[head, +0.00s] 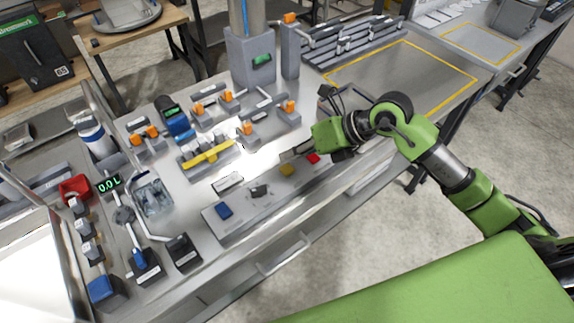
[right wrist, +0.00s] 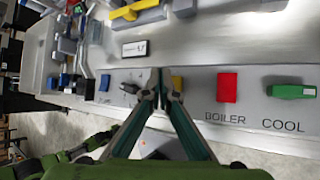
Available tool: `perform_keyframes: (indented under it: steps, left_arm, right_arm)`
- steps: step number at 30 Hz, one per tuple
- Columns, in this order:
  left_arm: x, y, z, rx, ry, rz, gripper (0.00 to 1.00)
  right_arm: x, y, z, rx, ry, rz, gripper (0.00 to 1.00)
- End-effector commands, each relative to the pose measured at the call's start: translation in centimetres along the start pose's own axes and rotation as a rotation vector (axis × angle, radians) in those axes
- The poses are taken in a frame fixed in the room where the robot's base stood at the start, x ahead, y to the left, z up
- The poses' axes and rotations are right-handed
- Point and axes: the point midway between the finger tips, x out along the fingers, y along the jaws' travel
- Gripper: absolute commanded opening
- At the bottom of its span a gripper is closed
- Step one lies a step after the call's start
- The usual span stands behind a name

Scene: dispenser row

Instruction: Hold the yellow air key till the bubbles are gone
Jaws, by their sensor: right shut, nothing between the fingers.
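The yellow key (head: 287,169) sits on the grey key panel (head: 240,215) at the front of the bench. In the right wrist view the yellow key (right wrist: 177,83) is partly hidden behind a finger. My right gripper (head: 284,156) is shut and empty, its tips just beyond the yellow key in the head view. In the right wrist view its closed tips (right wrist: 160,74) appear just left of the key. I cannot tell whether they touch it. I cannot make out bubbles in either view. My left gripper is not in view.
A red key (head: 313,158), a black knob (head: 260,190) and a blue key (head: 224,210) share the panel. A green key (right wrist: 291,91) lies by the COOL label. A yellow lever bar (head: 208,157) and a clear vessel (head: 152,195) stand behind to the left.

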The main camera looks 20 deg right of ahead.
Motion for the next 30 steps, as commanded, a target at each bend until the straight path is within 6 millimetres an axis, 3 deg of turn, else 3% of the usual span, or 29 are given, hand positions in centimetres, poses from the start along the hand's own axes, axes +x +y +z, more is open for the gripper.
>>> perform_keyframes:
  steps: [11,30]
  left_arm:
    - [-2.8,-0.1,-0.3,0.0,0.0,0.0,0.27]
    - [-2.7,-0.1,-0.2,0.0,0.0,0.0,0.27]
  right_arm:
    - [-2.8,2.0,2.0,0.0,0.0,0.0,0.0]
    - [-2.8,2.1,2.1,0.0,0.0,0.0,0.0]
